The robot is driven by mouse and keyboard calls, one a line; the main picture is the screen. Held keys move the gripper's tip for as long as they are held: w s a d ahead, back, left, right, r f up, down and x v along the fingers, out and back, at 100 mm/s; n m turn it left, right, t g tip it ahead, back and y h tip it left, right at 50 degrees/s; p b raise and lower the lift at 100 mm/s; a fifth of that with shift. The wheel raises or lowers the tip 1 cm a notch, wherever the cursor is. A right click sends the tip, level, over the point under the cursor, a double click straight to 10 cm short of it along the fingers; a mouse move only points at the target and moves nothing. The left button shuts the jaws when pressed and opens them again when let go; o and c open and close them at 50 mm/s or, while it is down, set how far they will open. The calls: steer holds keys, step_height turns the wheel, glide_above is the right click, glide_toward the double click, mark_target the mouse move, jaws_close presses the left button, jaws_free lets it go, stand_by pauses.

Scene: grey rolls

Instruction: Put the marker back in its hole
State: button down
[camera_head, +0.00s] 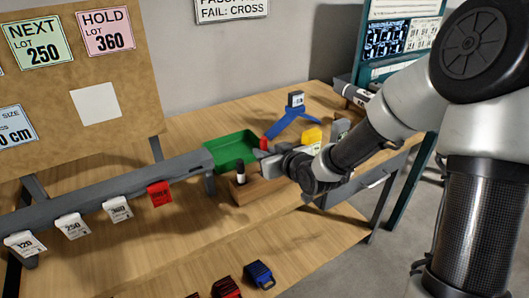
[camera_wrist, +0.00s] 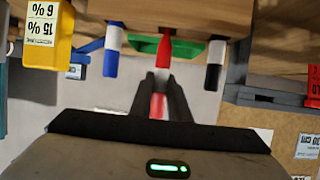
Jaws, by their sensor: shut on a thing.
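The red marker (camera_wrist: 159,106) is between the fingers of my gripper (camera_wrist: 163,88) in the wrist view. Its red end also shows just above my gripper (camera_head: 262,155) in the head view. The wooden block (camera_head: 262,190) stands on the bench under my gripper; its edge also shows at the top of the wrist view (camera_wrist: 190,14). A blue marker (camera_wrist: 113,50) and a black marker (camera_wrist: 215,63) stand in the block on either side of the red one. The marker's far end lies at the block; I cannot tell whether it is inside a hole.
A green tray (camera_head: 231,150) lies behind the block. A yellow bin (camera_head: 312,136) and a blue stand (camera_head: 292,123) are beyond my gripper. A grey rail (camera_head: 110,184) with hanging tags runs left. The bench front is mostly clear, with dark blue and red items near its edge.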

steer(key=shift+f+b, duration=2.1)
steer(key=shift+f, duration=0.3)
steer(key=c, duration=1.6)
jaws_free()
steer(key=shift+s+r, duration=0.1)
steer(key=shift+r, duration=0.05)
